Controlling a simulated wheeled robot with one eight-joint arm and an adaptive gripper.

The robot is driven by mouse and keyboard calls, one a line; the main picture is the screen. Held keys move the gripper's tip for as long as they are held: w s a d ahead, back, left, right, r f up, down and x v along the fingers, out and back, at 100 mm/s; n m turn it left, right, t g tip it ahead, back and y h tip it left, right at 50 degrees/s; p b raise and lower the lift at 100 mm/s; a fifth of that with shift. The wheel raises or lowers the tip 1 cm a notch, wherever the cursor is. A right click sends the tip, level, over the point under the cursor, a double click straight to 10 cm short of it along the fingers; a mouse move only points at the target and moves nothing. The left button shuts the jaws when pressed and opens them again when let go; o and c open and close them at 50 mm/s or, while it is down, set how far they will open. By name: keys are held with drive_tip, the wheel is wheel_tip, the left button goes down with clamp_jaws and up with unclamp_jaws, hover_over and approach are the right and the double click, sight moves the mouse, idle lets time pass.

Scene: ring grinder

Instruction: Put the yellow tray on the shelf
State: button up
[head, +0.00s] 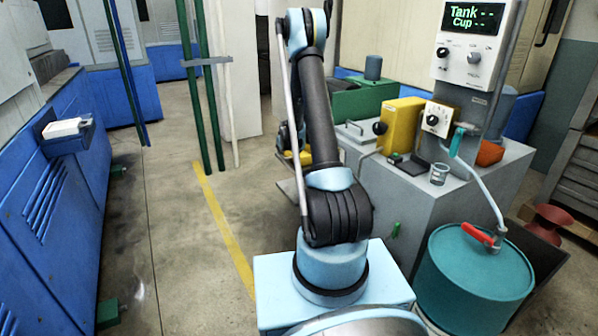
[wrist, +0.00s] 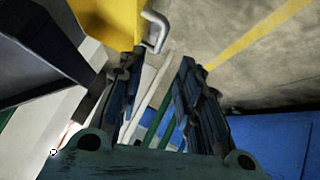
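A yellow object with a bent grey handle (wrist: 156,32), which looks like the yellow tray (wrist: 110,18), shows at the top left of the wrist view. In the head view a small yellow part (head: 304,157) shows behind my arm, mostly hidden. My gripper (wrist: 160,65) has its two dark fingers apart, with a clear gap between them. The handle lies just beyond the left fingertip; I cannot tell whether they touch. In the head view my arm hides the gripper. I cannot identify the shelf for certain.
A grey bench (head: 440,200) with a yellow box (head: 402,122) and a control panel (head: 468,55) stands right of my arm. A teal drum (head: 470,285) stands in front. Blue machines (head: 50,210) line the left. The floor aisle (head: 180,230) between is clear.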

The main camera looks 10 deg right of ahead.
drive_tip(key=s+r+m+g, duration=0.1)
drive_tip(key=s+r+g, duration=0.1)
drive_tip(key=s+r, duration=1)
drive_tip(key=s+r+m+g, duration=0.15)
drive_tip(key=s+r, duration=0.65)
drive_tip(key=s, duration=0.8)
drive_tip(key=s+f+m+g, duration=0.1)
drive_tip(key=s+f+g, duration=0.1)
drive_tip(key=s, duration=1.5)
drive_tip(key=s+f+m+g, duration=0.1)
drive_tip(key=s+f, duration=0.1)
drive_tip(key=s, duration=1.5)
drive_tip(key=shift+s+d+f+g, duration=0.3)
drive_tip(key=shift+s+d+g, duration=0.05)
drive_tip(key=shift+s+d, duration=0.05)
